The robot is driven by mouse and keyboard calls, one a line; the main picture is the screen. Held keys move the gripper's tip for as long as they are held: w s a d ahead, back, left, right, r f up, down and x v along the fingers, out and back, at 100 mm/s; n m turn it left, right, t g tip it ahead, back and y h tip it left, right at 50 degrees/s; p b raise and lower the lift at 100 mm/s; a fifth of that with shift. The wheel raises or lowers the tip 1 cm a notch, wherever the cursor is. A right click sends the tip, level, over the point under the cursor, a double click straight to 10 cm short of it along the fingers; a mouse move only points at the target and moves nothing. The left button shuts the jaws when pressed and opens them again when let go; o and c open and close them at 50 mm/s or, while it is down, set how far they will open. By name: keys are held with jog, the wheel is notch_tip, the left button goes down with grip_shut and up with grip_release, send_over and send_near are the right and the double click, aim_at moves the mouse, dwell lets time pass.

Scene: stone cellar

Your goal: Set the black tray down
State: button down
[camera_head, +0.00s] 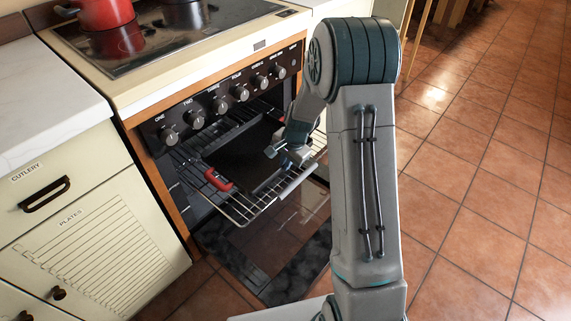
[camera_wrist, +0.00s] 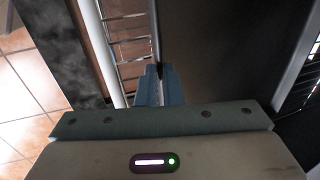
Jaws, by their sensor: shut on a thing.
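My gripper (camera_head: 279,153) is at the mouth of the open oven, partly behind my own arm. In the wrist view my gripper (camera_wrist: 157,72) is shut on the near edge of the black tray (camera_wrist: 215,50). The tray's dark flat surface fills the middle right of that view. In the head view the tray is dark against the oven's inside, and its outline is hard to make out. A wire oven rack (camera_head: 241,209) juts out at the tray's level or just below; I cannot tell whether the tray touches it.
The oven door (camera_head: 270,240) hangs open below the rack. A red-handled object (camera_head: 217,180) is at the rack's left. Knobs (camera_head: 241,93) line the panel above. A red pot (camera_head: 104,12) stands on the hob. The tiled floor (camera_head: 480,170) at right is clear.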

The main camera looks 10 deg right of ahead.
jog(key=c, duration=1.6)
grip_release()
jog(key=shift+r, duration=0.1)
jog(key=p+v, duration=0.3)
jog(key=v, duration=0.8)
jog(key=shift+s+a+r+n+g+h, duration=0.2)
jog(key=shift+s+r+n, duration=1.6)
jog(key=shift+s, duration=2.45)
jog(key=shift+s+a+r+n+g+h, duration=0.1)
jog(key=shift+s+a+r+n+h, duration=0.2)
jog(key=shift+s+r+n, duration=2.7)
jog(key=shift+s+a+r+n+g+h, duration=0.25)
jog(key=shift+s+n, duration=0.45)
jog(key=shift+s, duration=4.8)
jog(key=shift+d, duration=0.1)
